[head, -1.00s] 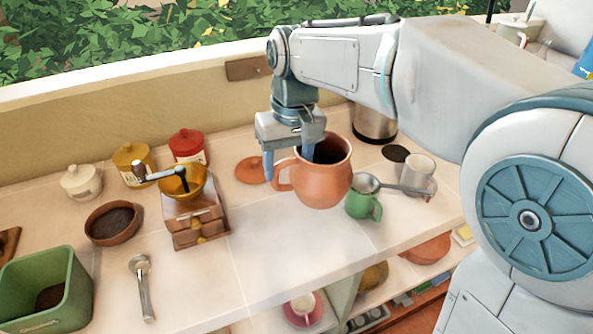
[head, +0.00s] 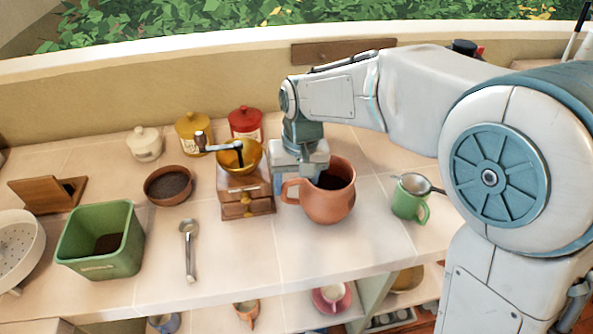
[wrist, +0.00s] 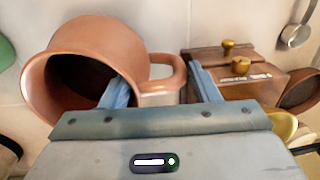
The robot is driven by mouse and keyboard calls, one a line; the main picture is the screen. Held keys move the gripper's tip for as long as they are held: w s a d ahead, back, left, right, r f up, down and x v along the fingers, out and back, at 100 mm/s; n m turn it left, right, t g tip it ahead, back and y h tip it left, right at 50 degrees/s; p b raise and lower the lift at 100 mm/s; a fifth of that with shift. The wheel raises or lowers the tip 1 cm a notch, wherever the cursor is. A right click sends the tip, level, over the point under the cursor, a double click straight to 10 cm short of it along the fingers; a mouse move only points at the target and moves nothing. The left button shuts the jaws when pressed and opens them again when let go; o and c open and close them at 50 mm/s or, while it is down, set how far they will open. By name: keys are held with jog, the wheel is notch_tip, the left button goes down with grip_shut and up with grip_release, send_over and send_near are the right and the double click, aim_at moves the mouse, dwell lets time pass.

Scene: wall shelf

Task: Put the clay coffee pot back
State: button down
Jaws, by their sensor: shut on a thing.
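The clay coffee pot (head: 329,203) is a round, upright, orange-brown pot with a handle on its left. In the head view it is over the counter (head: 340,262), just right of the wooden coffee grinder (head: 247,195); I cannot tell if its base touches. My gripper (head: 302,182) comes down from above and is shut on the pot at its handle side. In the wrist view my gripper (wrist: 160,85) has one finger inside the mouth of the pot (wrist: 105,45) and the other outside the handle. The pot's inside is dark.
A green cup (head: 409,200) stands to the right with clear counter between. Left are a spoon (head: 189,250), a brown bowl (head: 169,186) and a green bin (head: 100,242). Red (head: 245,122), yellow (head: 193,133) and white (head: 145,143) jars stand behind. A lower shelf holds cups (head: 331,297).

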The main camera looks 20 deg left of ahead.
dwell(0.3)
jog(key=c, duration=0.5)
grip_release()
jog(key=shift+f, duration=0.15)
notch_tip(320, 180, up, 12)
jog(key=d, duration=0.1)
jog(key=shift+w, duration=0.1)
